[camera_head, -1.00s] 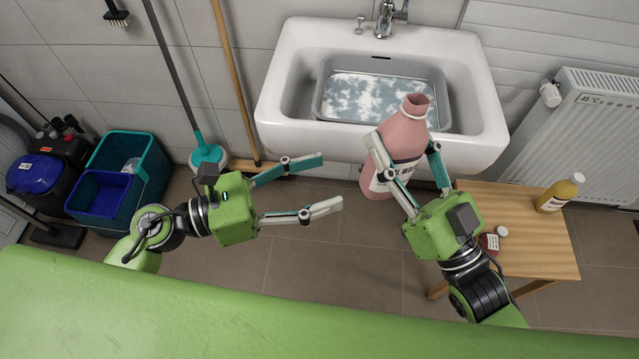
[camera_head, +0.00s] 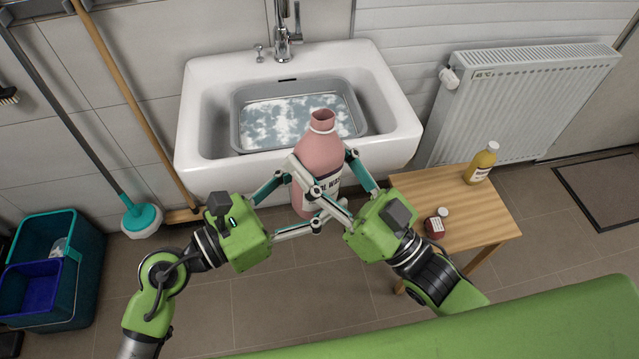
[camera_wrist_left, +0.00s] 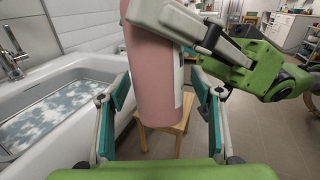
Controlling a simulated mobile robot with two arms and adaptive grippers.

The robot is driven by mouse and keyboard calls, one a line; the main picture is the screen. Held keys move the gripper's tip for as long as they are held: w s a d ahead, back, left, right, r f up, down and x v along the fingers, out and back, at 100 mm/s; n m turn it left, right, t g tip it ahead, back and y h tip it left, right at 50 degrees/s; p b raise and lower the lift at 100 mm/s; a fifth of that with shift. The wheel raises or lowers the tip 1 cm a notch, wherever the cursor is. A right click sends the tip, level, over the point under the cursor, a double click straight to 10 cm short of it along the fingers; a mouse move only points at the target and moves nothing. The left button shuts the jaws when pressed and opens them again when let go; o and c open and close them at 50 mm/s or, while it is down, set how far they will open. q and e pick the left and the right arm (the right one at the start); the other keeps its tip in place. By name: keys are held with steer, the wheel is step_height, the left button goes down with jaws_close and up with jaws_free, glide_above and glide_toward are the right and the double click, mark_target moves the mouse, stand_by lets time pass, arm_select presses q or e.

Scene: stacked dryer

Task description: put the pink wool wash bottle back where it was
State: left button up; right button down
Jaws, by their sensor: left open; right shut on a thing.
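In the left wrist view the bottle's lower body (camera_wrist_left: 155,85) stands between the spread fingers of my left gripper (camera_wrist_left: 163,95), with gaps on both sides. My right gripper crosses the bottle higher up in that view.
The white sink (camera_head: 395,130) holds a grey basin (camera_head: 355,118) of sudsy water. A wooden stool (camera_head: 460,215) at right bears a yellow bottle (camera_head: 481,165) and a small red jar (camera_head: 436,225), with free top between. A radiator (camera_head: 525,100) stands behind it. Buckets (camera_head: 60,260) stand at left.

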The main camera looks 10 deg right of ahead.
arm_select(q)
steer(key=shift+w+d, duration=0.2)
steer(key=shift+d, duration=0.25)
steer(key=c, duration=1.3)
arm_select(e)
steer(key=c, duration=0.9)
jaws_free()
